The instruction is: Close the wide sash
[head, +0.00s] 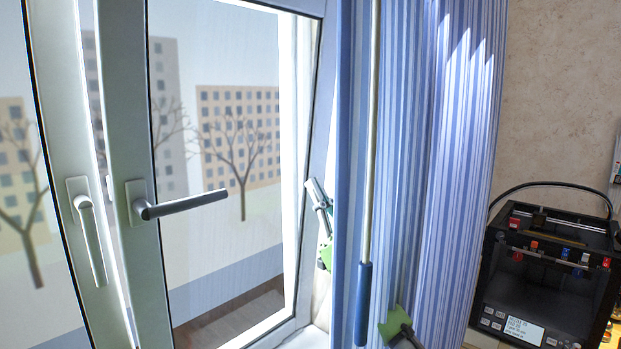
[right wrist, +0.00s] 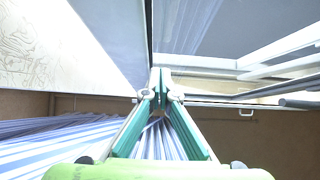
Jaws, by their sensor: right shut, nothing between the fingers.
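The wide sash (head: 127,150) is a pale framed pane in the middle of the head view. It stands ajar, with a bright gap along its left edge. Its grey handle (head: 180,204) is turned level, pointing right. My right gripper (head: 314,186) is at the sash's right edge, partly hidden by the striped curtain. In the right wrist view its green fingers (right wrist: 160,76) are together and empty, with their tips close to a frame edge; I cannot tell whether they touch it. My left gripper is not in view.
The neighbouring left sash has a handle (head: 89,235) pointing down. The blue striped curtain (head: 455,150) hangs right of the wide sash, with a rod ending in a blue grip (head: 363,305) in front. A black 3D printer (head: 545,270) stands at the far right.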

